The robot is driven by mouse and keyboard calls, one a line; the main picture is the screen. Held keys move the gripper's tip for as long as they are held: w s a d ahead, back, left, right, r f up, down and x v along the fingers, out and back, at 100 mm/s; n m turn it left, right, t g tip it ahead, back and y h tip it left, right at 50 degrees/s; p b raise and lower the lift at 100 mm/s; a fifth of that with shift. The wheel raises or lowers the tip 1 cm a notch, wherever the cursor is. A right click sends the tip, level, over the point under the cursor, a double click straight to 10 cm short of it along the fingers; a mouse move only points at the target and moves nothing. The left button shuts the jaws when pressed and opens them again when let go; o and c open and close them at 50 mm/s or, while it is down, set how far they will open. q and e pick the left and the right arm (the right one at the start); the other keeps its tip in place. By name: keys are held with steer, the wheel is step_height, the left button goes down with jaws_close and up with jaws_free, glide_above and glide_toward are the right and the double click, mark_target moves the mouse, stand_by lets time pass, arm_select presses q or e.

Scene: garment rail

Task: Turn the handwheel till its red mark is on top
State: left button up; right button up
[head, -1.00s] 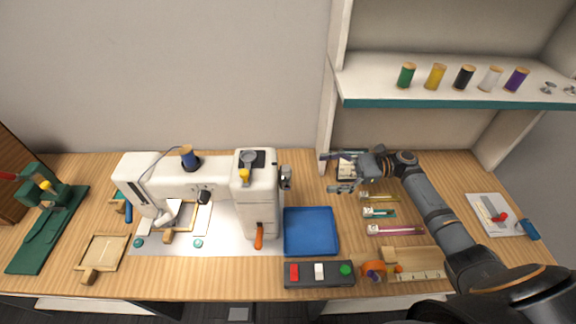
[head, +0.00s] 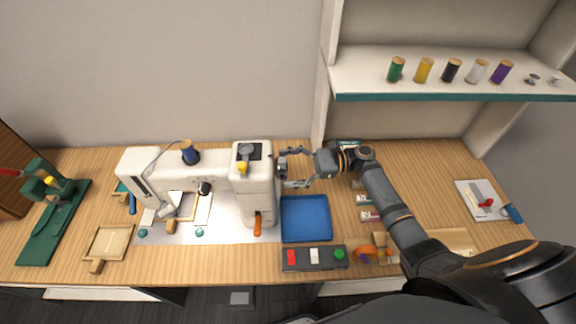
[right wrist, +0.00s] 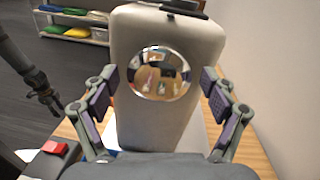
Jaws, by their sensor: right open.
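The handwheel (right wrist: 160,73) is a shiny chrome disc on the end of the white sewing machine (head: 254,200). In the right wrist view it faces me and mirrors the room; I cannot pick out its red mark. My right gripper (head: 284,168) is open and empty at the machine's right end. In the right wrist view its two fingers (right wrist: 160,88) stand apart on either side of the wheel, not touching it. A dark arm end, seemingly my left gripper (right wrist: 48,108), hangs at the left; its jaws are unclear.
A blue tray (head: 305,218) and a button box (head: 314,257) with red, white and green buttons lie in front of the wheel end. A shelf (head: 450,95) with several thread spools overhangs the back right.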

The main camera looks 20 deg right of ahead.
arm_select(q)
steer(key=shift+s, duration=0.15)
arm_select(e)
steer(key=shift+c, duration=0.4)
steer(key=c, duration=1.1)
arm_select(q)
steer(key=shift+s+f, duration=0.1)
steer(key=shift+s, duration=0.05)
arm_select(e)
steer(key=shift+o, duration=0.2)
arm_select(q)
steer(key=shift+f, duration=0.1)
arm_select(e)
steer(key=shift+f, duration=0.1)
